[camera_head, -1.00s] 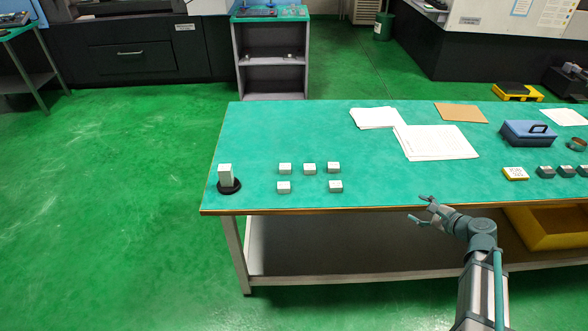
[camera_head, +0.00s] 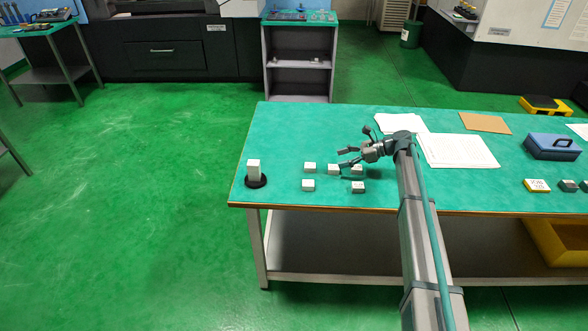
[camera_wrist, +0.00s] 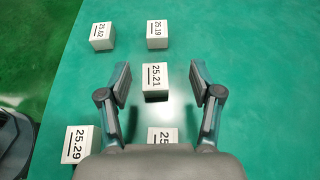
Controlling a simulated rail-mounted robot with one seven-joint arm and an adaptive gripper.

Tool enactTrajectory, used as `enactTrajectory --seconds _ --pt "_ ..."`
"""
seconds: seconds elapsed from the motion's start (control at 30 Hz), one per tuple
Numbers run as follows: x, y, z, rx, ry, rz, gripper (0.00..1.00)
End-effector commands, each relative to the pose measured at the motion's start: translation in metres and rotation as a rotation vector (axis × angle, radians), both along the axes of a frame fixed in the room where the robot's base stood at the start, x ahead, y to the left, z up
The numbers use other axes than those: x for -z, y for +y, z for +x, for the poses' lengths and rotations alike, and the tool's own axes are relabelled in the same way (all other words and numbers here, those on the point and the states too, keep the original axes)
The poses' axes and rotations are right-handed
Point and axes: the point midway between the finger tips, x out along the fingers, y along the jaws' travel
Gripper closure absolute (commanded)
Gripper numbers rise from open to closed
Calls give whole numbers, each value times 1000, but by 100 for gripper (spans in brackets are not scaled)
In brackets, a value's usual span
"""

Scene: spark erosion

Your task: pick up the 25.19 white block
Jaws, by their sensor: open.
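The 25.19 white block (camera_wrist: 157,34) is at the top middle of the wrist view, its label upward. In the head view it appears to be the left block of the back row (camera_head: 310,167). My gripper (camera_head: 355,149) is over the table, right of that block and apart from it. In the wrist view my gripper (camera_wrist: 160,76) is open and empty, its fingers framing the 25.21 block (camera_wrist: 155,82) below. The 25.19 block lies beyond the fingertips.
Nearby are the 25.52 block (camera_wrist: 102,36), the 25.29 block (camera_wrist: 82,146) and a partly hidden block (camera_wrist: 162,138). Papers (camera_head: 460,150) and a blue box (camera_head: 553,147) are to the right.

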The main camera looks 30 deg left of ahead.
Motion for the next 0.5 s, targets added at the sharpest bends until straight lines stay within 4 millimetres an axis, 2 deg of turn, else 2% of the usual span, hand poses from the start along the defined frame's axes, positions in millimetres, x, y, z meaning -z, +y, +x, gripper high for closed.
enactTrajectory --seconds 0.33,0.5 --pt "15 36 -17 -3 3 0 35" --pt "21 46 -22 -3 1 0 35"
